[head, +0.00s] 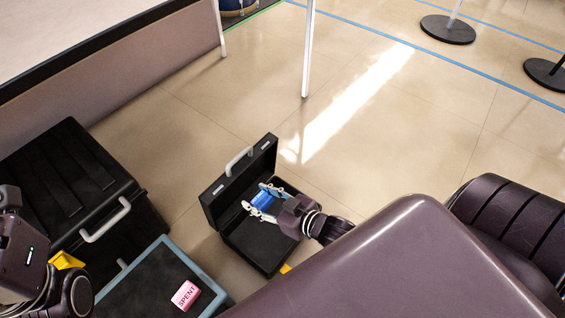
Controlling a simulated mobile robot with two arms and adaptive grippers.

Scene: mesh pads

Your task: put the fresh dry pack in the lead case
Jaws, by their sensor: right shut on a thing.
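An open black case (224,194) stands on the floor at the centre, its lid tipped up at the back with a pale handle. My right gripper (259,198) reaches into it from the right, shut on a small blue pack (264,200). The pack is over the case's inside; I cannot tell whether it touches the bottom. A pink pack (185,295) marked SPENT lies on a dark, blue-grey-rimmed pad (140,277) at the lower left. My left arm shows at the left edge, but its fingers are not in view.
A large closed black case (70,180) with a pale handle stands at the left. A pale post (307,50) and a dark-edged table or platform (90,35) are behind. Bare floor lies beyond the open case.

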